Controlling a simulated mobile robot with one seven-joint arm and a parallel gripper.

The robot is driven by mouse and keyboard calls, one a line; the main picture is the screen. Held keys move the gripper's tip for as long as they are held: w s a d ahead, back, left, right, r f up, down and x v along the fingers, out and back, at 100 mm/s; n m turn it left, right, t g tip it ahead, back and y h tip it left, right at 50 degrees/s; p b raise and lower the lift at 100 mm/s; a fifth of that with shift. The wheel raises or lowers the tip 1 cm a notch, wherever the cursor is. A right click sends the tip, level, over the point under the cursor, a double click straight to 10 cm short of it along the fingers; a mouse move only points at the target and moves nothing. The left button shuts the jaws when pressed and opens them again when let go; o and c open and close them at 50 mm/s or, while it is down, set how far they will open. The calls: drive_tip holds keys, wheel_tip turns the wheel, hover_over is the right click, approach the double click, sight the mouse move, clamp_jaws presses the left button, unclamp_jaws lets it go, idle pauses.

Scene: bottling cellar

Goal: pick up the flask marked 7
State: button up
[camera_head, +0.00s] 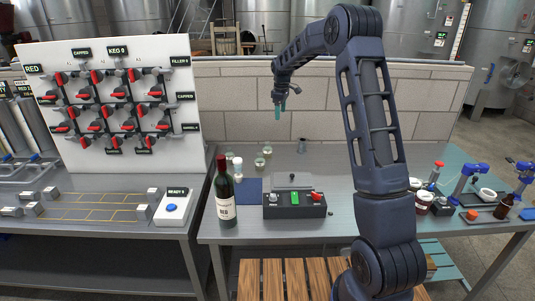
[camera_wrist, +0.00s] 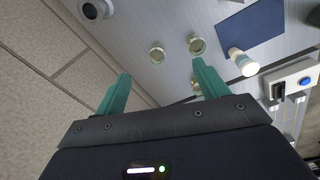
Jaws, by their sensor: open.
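No number 7 can be read on any vessel, so I cannot tell which is the flask marked 7. Small glass vessels stand near the wall, one (camera_head: 260,161) behind the control box and another (camera_head: 267,150) farther back. Two round glass vessels also show in the wrist view, one (camera_wrist: 157,56) between my fingertips in the picture and one (camera_wrist: 197,46) by the right fingertip. A white-capped vessel (camera_head: 238,166) stands near them and shows in the wrist view (camera_wrist: 241,62). My gripper (camera_head: 280,110) is open and empty, with teal fingers (camera_wrist: 162,70), above the back of the table.
A dark wine bottle (camera_head: 226,195) and a control box (camera_head: 295,205) stand at the table's front. A blue mat (camera_head: 249,189) lies behind them. A grey cup (camera_head: 302,146) is by the block wall (camera_head: 235,105). A valve panel (camera_head: 110,105) rises at left.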

sight(267, 146)
drive_tip(key=w+a+f+n, duration=0.1)
drive_tip(key=w+a+f, duration=0.1)
drive_tip(key=f, duration=0.4)
drive_tip(key=w+a+f+n, duration=0.1)
drive_tip(key=w+a+f, duration=0.1)
drive_tip(key=f, duration=0.4)
drive_tip(key=w+a+f+n, duration=0.1)
drive_tip(key=w+a+f, duration=0.1)
drive_tip(key=f, duration=0.4)
drive_tip(key=shift+w+a+g, duration=0.4)
drive_tip(key=shift+w, duration=0.25)
drive_tip(key=shift+s+d+f, duration=0.1)
drive_tip(key=shift+d+f, duration=0.1)
drive_tip(key=shift+f, duration=1.2)
drive_tip(key=shift+s+d+f, duration=0.1)
drive_tip(key=shift+d+f, duration=0.05)
drive_tip(key=shift+f, duration=1.2)
drive_tip(key=shift+c, duration=0.4)
drive_tip(key=c, duration=1.1)
